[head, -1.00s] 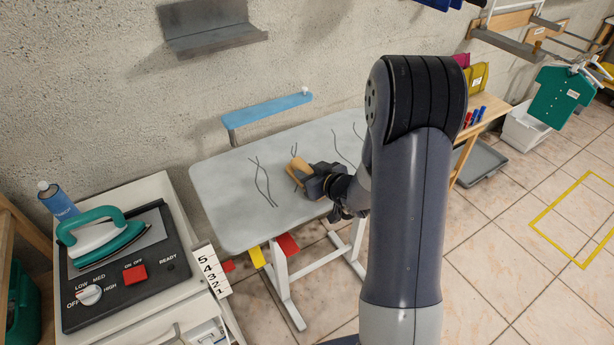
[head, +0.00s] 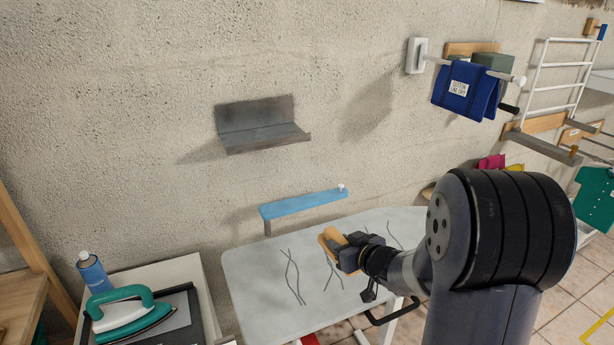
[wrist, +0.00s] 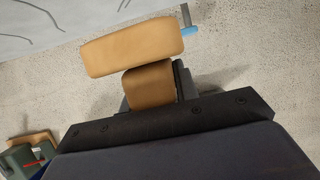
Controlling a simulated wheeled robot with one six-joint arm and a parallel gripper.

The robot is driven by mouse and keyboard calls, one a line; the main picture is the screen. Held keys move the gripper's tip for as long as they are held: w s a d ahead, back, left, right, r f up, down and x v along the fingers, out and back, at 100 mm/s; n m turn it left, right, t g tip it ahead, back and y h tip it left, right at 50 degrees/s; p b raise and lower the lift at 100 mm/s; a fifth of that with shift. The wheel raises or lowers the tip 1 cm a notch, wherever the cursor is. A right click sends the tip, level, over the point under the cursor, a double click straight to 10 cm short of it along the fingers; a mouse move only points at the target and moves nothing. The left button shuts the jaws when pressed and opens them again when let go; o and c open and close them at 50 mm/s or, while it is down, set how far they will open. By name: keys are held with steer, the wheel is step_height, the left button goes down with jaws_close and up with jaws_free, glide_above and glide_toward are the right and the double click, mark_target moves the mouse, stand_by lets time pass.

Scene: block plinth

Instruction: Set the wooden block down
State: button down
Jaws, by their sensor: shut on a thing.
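The wooden block (head: 327,241) is tan, with a long bar and a shorter piece joined to it. My gripper (head: 347,248) is shut on it, over the right half of the pale table (head: 258,278) with wavy dark lines. In the wrist view the long bar (wrist: 132,46) lies beyond the jaws, and the shorter piece sits at my gripper (wrist: 150,92). The block hides part of the lines; I cannot tell whether it touches the tabletop.
A blue ledge (head: 303,203) runs along the wall behind the table. A grey metal shelf (head: 262,130) is fixed above it. A teal iron (head: 128,315) and a blue spray can (head: 92,272) stand at left. Blue cloths (head: 465,92) hang at upper right.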

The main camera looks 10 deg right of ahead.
steer(key=shift+s+a+f+h, duration=0.25)
steer(key=shift+a+f+h, duration=0.05)
steer(key=shift+a+f, duration=0.1)
steer(key=s+f+m+h, duration=0.1)
steer(key=s+a+f+m, duration=0.1)
steer(key=shift+s+f+h, duration=0.15)
steer(key=shift+f+h, duration=0.2)
steer(key=shift+h, duration=0.05)
steer(key=s+f+h, duration=0.1)
steer(key=s+d+f+m, duration=0.1)
steer(key=s+d+f+m+h, duration=0.1)
steer(key=shift+s+f+t+h, duration=0.15)
steer(key=shift+s+t+h, duration=0.15)
steer(key=shift+t, duration=0.1)
steer(key=shift+s+d+f+m, duration=0.15)
steer(key=shift+s+f+m, duration=0.05)
steer(key=shift+s+m, duration=0.1)
